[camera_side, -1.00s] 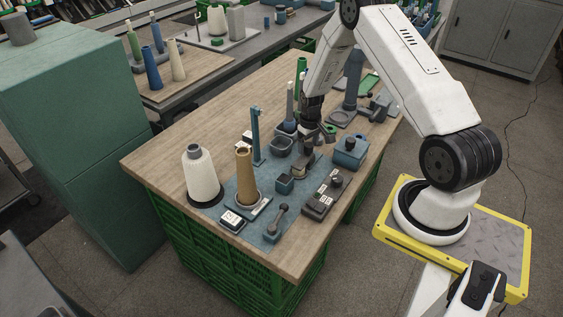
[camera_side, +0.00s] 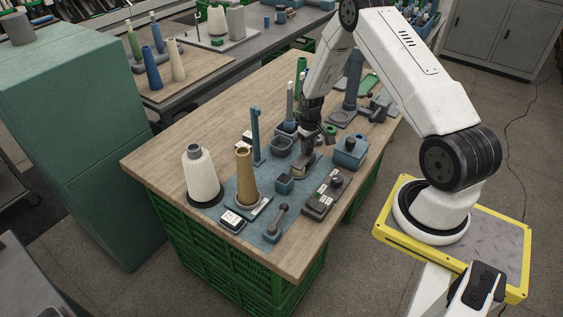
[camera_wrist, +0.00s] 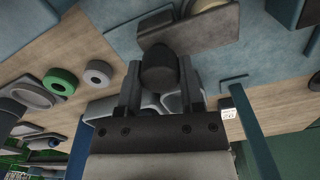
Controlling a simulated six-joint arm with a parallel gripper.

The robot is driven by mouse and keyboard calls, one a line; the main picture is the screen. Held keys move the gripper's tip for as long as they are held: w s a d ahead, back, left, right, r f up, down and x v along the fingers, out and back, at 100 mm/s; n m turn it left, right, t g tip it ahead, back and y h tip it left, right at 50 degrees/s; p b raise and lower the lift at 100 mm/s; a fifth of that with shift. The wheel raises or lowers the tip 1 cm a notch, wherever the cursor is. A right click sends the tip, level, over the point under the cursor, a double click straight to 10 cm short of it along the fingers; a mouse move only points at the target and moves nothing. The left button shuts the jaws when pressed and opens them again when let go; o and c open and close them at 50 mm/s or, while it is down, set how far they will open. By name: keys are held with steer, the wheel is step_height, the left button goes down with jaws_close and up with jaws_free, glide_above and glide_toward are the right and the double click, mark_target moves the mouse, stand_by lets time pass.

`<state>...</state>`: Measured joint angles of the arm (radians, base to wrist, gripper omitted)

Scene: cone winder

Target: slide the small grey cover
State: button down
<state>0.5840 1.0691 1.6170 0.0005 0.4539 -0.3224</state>
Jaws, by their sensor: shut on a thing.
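My gripper (camera_side: 309,143) reaches down among the fixtures on the wooden table. In the wrist view its two fingers (camera_wrist: 159,82) are shut on a dark rounded knob (camera_wrist: 158,65). The knob stands against a grey-brown block (camera_wrist: 205,25), which I take to be the small grey cover or its seat; I cannot tell where one ends. In the side view a small grey piece (camera_side: 302,168) shows just below my gripper, partly hidden by the fingers.
A tan cone (camera_side: 244,178) and a white cone (camera_side: 200,177) stand at the left. A blue box (camera_side: 350,152) and a grey knobbed block (camera_side: 326,197) sit at the right. The front table edge is bare.

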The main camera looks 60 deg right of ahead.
steer(key=shift+d, duration=2.75)
steer(key=shift+c, duration=1.1)
jaws_free()
step_height(320, 180, up, 8)
